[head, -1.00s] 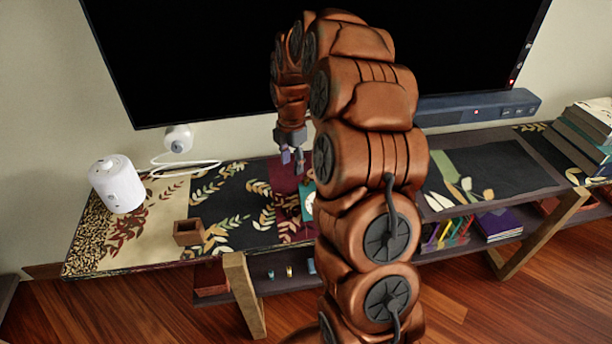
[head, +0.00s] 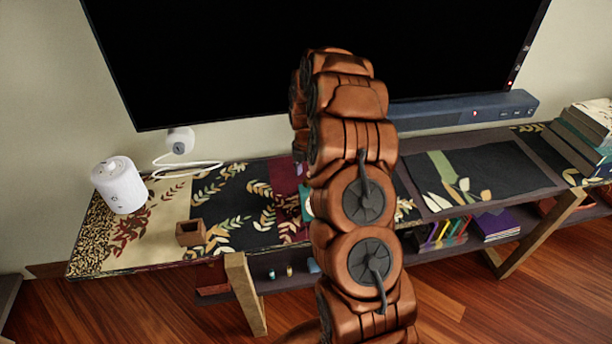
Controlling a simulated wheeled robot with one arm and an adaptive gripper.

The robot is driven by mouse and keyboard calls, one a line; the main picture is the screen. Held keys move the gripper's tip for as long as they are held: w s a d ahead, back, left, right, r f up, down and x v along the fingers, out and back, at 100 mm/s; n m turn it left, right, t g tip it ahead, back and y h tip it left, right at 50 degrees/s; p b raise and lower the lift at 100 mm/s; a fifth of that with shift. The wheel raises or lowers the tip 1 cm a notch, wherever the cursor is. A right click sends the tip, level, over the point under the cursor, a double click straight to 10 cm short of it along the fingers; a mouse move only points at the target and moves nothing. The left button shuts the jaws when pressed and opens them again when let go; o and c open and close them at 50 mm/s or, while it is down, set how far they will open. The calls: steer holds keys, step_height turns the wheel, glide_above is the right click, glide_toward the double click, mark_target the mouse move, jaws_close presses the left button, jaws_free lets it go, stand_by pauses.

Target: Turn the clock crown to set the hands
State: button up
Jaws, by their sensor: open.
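A small teal object with a pale patch (head: 306,203) stands on the shelf top, largely covered by my arm. It may be the clock, but I cannot make out hands or a crown. My arm rises across the middle of the head view and bends over toward the shelf. My gripper is hidden behind my own arm links, so its fingers and its distance from the teal object do not show.
The patterned shelf top (head: 135,230) holds a white cylinder (head: 118,185) and a small open brown box (head: 190,232) at left. A black screen (head: 230,60) and a soundbar (head: 465,108) are behind. Books (head: 585,130) stack at far right.

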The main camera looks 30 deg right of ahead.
mark_target(306, 183)
steer(key=shift+f+p, duration=0.3)
steer(key=shift+f, duration=0.95)
jaws_close()
